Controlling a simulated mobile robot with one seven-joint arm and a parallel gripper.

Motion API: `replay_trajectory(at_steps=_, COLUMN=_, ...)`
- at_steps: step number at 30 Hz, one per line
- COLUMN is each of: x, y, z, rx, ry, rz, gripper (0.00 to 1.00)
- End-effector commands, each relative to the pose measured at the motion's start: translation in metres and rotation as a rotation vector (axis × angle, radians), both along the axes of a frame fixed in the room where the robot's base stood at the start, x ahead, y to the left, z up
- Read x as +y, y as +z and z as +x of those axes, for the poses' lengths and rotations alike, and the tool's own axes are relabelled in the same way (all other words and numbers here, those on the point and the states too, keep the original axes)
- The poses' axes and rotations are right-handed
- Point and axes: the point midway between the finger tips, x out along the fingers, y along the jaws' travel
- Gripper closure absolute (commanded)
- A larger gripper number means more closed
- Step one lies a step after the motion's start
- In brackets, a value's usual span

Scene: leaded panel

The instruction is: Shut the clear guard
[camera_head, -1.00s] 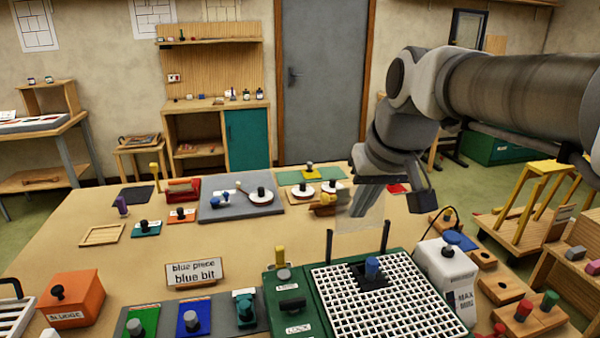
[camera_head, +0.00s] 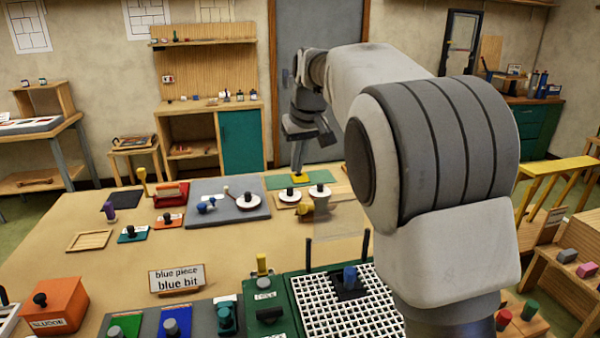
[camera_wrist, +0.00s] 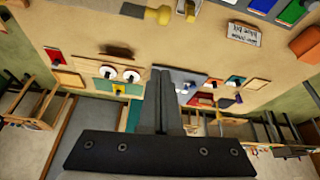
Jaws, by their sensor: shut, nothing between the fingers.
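The clear guard (camera_head: 340,226) is a faint see-through sheet standing raised at the back of the green machine, by two dark posts. Its outline is hard to make out. A brass-yellow knob (camera_head: 308,211) shows at its upper left; I cannot tell whether it is joined to the sheet. In the wrist view a yellow handle-like piece (camera_wrist: 150,12) lies near the top edge.
The machine has a white grid bed (camera_head: 345,305) with a blue-knobbed piece (camera_head: 349,277) on it. My arm covers the machine's right side. White discs (camera_head: 319,190) and a grey board (camera_head: 230,205) lie on the table. The table's middle left is mostly clear.

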Motion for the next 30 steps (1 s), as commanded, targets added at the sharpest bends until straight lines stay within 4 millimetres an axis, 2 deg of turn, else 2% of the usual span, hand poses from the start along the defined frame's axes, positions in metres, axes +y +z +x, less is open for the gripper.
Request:
replay_trajectory(at_steps=12, x=0.011, y=-0.083, z=0.032, rx=0.004, ry=-0.002, rz=-0.001, gripper=1.00)
replay_trajectory(at_steps=21, x=0.000, y=-0.081, z=0.001, rx=-0.001, ry=-0.001, rz=0.001, gripper=1.00)
replay_trajectory(at_steps=30, x=-0.003, y=-0.082, z=-0.006, rx=-0.001, ry=-0.001, rz=0.001, gripper=1.00)
